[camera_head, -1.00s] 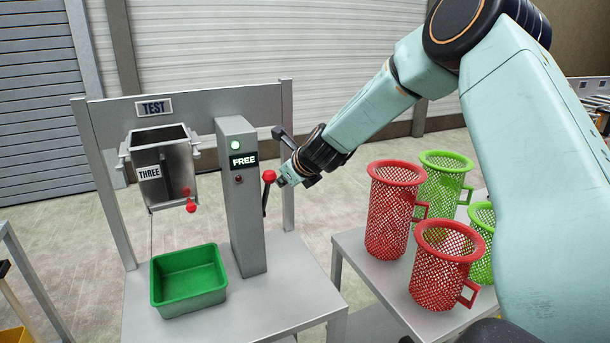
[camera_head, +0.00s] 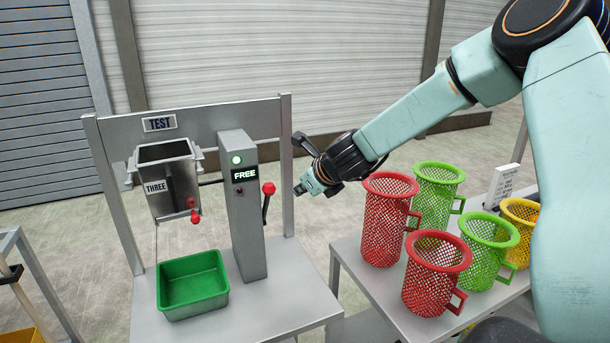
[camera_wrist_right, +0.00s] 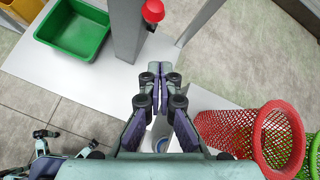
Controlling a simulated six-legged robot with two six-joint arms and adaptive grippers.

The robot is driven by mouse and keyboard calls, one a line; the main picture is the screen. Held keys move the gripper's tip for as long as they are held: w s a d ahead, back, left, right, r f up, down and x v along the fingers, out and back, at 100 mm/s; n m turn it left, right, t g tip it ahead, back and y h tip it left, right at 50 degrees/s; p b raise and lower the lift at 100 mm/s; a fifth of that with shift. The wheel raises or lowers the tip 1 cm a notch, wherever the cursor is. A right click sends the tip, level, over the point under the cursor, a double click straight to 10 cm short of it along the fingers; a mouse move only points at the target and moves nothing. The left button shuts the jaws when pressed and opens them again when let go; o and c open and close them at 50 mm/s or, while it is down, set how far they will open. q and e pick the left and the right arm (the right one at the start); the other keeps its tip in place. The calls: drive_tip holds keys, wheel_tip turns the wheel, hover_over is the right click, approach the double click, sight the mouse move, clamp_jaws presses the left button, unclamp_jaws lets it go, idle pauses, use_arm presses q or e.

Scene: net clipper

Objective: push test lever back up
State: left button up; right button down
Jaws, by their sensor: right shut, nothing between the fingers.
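The test lever (camera_head: 268,189) is a dark rod with a red ball knob on the right side of the grey test post (camera_head: 243,215). Its knob points up, and the rod leans only slightly. The post's display reads FREE, with a green lamp lit above it. My right gripper (camera_head: 300,191) is shut and empty, to the right of the knob and apart from it. In the right wrist view, the red knob (camera_wrist_right: 153,10) shows at the top, beyond my closed fingertips (camera_wrist_right: 160,72).
A grey hopper (camera_head: 168,185) marked THREE hangs on the frame above a green tray (camera_head: 192,284). Red mesh baskets (camera_head: 387,222), green ones (camera_head: 437,194) and a yellow one (camera_head: 521,215) stand on the right table, below my right arm. Open floor lies behind.

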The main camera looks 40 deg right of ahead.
drive_tip(key=shift+p+v, duration=0.4)
drive_tip(key=shift+v, duration=0.5)
drive_tip(key=shift+w+a, duration=0.1)
drive_tip(key=shift+w, duration=0.2)
drive_tip(key=shift+s+r, duration=0.1)
drive_tip(key=shift+s, duration=0.15)
